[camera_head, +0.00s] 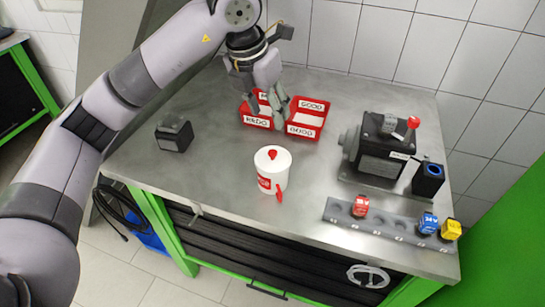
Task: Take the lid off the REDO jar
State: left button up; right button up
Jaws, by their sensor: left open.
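The white jar (270,180) stands upright on the grey bench top, with a red label on its side and a red handle at the lower right. Its lettering is too small to read surely. Its white lid (265,161) with a red knob is on top. My left gripper (268,112) is open, pointing down above the red bins behind the jar, apart from the lid. It hides part of the bins. My right gripper is not in view.
Red bins (309,119) labelled GOOD and REDO stand behind the jar. A dark block (174,134) sits to the left. A pump device (376,150) with a red-knobbed lever and a rail (390,232) with coloured pieces are to the right. The bench around the jar is clear.

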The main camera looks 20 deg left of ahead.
pick_arm(q)
jog(key=a, duration=0.2)
jog(key=p, duration=0.5)
send_over(273, 151)
jog(key=s, duration=0.2)
jog(key=shift+y, duration=0.4)
notch_tip(273, 151, down, 11)
jog(key=shift+s+a+r, duration=0.1)
jog(key=shift+a, duration=0.05)
jog(key=shift+f, duration=0.45)
jog(key=p+x, duration=0.2)
jog(key=x, duration=0.1)
jog(key=shift+w+f+p, duration=0.25)
jog(key=shift+w+p, duration=0.05)
jog(key=shift+w+f, duration=0.15)
jog(key=shift+f, duration=0.4)
jog(key=c, duration=1)
jog(key=shift+r, duration=0.1)
